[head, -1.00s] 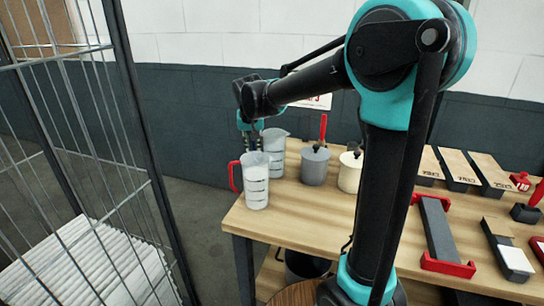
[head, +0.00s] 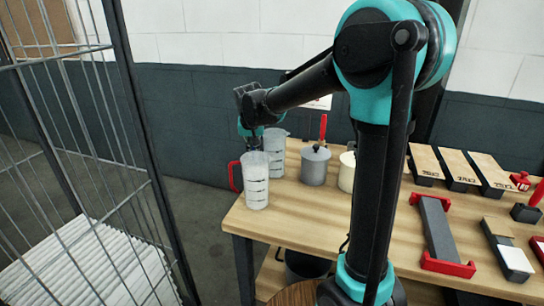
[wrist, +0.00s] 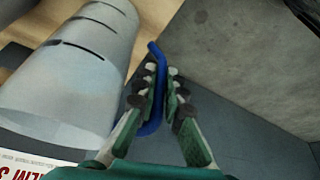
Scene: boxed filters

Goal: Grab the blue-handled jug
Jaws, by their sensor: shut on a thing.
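The blue-handled jug is the rear one of two grey measuring jugs at the table's left end, seen in the head view (head: 276,145). In the wrist view its pale body with dark marks (wrist: 92,50) fills the upper left. Its blue handle (wrist: 155,50) runs between my fingers. My gripper (wrist: 160,88) is shut on this handle, beside the jug body. In the head view my gripper (head: 251,142) is at the jug's left side, and the handle is hidden there. The jug appears upright on the table.
A red-handled jug (head: 255,182) stands just in front. A grey lidded pot (head: 314,167) and a cream pot (head: 347,172) stand to the right on the wooden table (head: 310,220). A wire cage (head: 125,100) is at the left.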

